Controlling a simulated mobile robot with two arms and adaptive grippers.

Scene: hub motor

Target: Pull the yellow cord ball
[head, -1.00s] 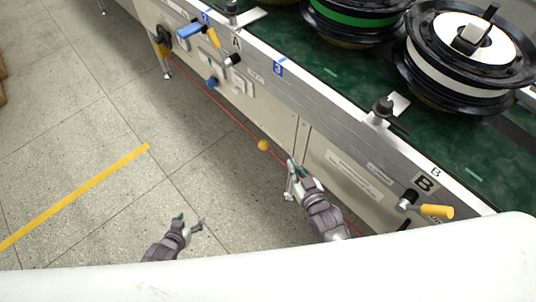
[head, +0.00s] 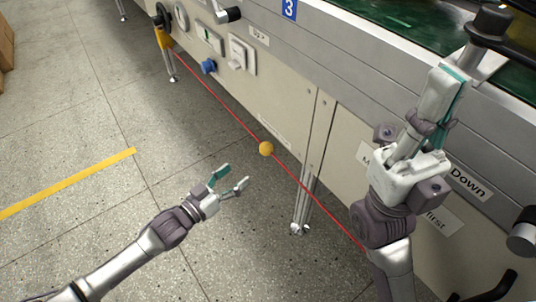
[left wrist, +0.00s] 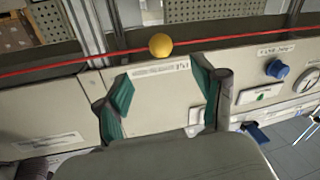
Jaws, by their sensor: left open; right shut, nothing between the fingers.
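The yellow cord ball (head: 266,148) hangs on a taut red cord (head: 222,103) that runs along the front of the conveyor. My left gripper (head: 232,180) is open and empty, a little below and left of the ball in the head view, apart from it. In the left wrist view the ball (left wrist: 160,44) lies beyond and between the two teal-padded fingertips (left wrist: 161,92). My right gripper (head: 446,92) is shut and empty, raised in front of the conveyor side at the right, away from the ball.
The conveyor's side panel (head: 340,130) stands behind the cord, with a metal leg (head: 306,195), a blue knob (head: 208,66) and switches. The speckled floor (head: 90,120) at the left is clear, with a yellow stripe (head: 70,183).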

